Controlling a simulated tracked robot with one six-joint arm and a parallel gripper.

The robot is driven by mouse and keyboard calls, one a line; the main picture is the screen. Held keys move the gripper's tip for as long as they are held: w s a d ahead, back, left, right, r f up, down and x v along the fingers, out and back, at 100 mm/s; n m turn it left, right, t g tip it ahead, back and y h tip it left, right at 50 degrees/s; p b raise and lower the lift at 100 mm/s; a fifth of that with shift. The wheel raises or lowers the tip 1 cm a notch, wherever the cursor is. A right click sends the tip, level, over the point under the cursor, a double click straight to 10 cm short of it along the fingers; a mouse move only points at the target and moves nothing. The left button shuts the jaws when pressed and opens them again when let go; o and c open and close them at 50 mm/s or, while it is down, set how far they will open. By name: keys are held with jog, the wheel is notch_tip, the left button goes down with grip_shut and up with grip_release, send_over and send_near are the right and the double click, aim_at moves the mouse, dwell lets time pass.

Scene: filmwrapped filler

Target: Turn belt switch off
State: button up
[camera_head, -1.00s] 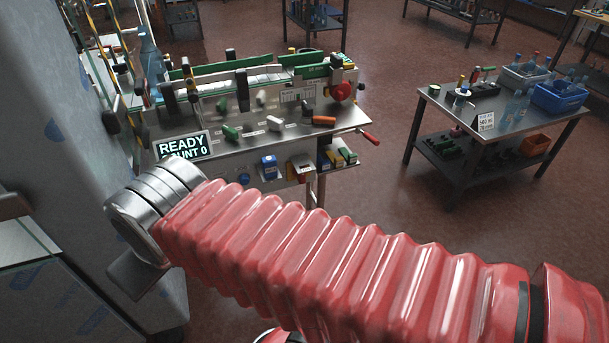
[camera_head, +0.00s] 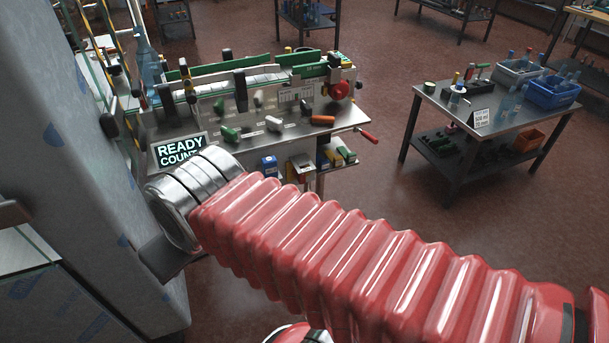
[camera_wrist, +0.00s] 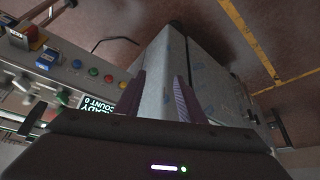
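In the head view a bench machine (camera_head: 300,135) carries several coloured levers: a green one (camera_head: 229,134), a white one (camera_head: 274,123) and an orange one (camera_head: 322,120). Their labels are too small to read, so I cannot tell which is the belt switch. A display (camera_head: 178,150) reads READY, its count line partly hidden by my arm.
A large grey cabinet (camera_head: 95,200) stands close at the left of my arm; a grey boxy body (camera_wrist: 165,65) lies beyond the fingers in the wrist view. The floor between is clear.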

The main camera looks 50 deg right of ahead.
jog(key=w+d+f+m+h, duration=0.1)
jog(key=w+d+f, duration=0.3)
jog(key=d, duration=0.5)
jog(key=w+d+f+m+t+h, duration=0.1)
jog(key=w+d+f+h, duration=0.1)
jog(key=w+d+f, duration=0.45)
jog(key=w+d+f+m+h, duration=0.1)
jog(key=w+d+f, duration=0.2)
jog(key=d, duration=0.7)
jog(key=s+d+f+t+h, duration=0.2)
jog(key=s+d+f+t, duration=0.15)
jog(key=d+f, duration=1.05)
jog(key=s+d+m+t+h, duration=0.3)
jog(key=s+t, duration=0.2)
jog(key=s, duration=0.3)
jog(key=shift+r, duration=0.15)
jog(key=shift+d, duration=0.15)
